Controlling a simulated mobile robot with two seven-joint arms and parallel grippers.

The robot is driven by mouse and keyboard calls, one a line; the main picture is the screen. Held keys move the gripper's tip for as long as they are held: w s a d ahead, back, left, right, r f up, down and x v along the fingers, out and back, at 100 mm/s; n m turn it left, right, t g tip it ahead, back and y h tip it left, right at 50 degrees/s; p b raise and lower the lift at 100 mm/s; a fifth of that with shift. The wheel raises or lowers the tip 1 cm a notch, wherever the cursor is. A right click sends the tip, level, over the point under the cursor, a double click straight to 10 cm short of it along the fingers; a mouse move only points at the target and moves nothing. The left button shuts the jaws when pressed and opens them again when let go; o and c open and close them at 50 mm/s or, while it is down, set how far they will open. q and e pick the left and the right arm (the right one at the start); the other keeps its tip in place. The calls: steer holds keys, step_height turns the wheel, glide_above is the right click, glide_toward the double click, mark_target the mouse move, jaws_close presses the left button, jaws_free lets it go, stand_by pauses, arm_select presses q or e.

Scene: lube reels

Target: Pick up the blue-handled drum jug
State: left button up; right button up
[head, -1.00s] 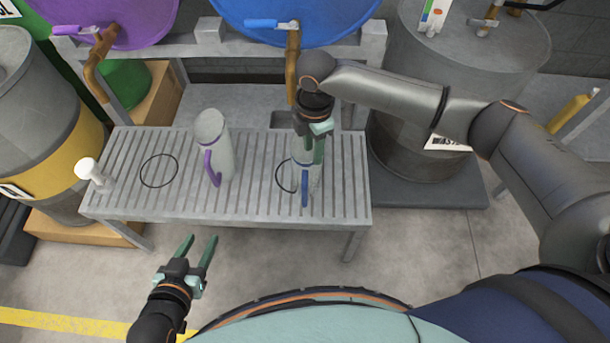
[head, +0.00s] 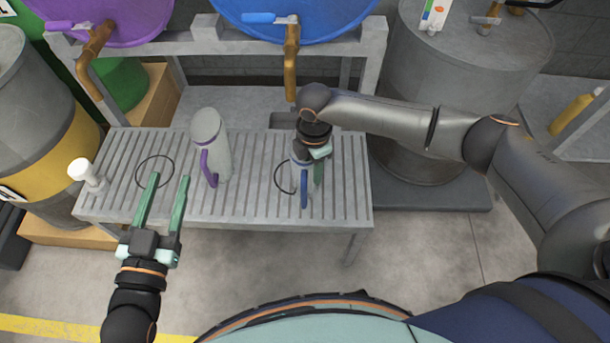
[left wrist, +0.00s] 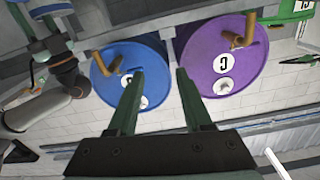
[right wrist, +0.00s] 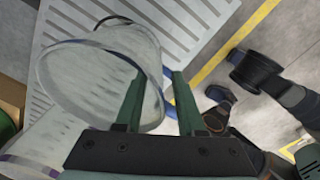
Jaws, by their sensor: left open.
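The blue-handled drum jug (head: 304,190) stands on the slatted bench, mostly hidden under my right gripper (head: 310,172) in the head view. In the right wrist view its clear body (right wrist: 100,62) lies left of the fingers, partly behind the left one. Its blue handle (right wrist: 168,88) shows between the two fingers, which are apart. Whether they touch the handle cannot be told. My left gripper (head: 170,182) is open and empty in front of the bench's left part. In the left wrist view its fingers (left wrist: 158,75) point toward the drums.
A purple-handled jug (head: 219,150) stands on the bench (head: 255,205), left of the blue-handled one. A white-capped item (head: 84,172) is at the bench's left end. Blue (head: 300,20) and purple (head: 120,20) drums lie behind. A grey drum (head: 465,70) stands right.

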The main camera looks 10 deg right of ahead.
steer(key=shift+f, duration=0.35)
steer(key=shift+c, duration=0.2)
jaws_close()
stand_by(1.0)
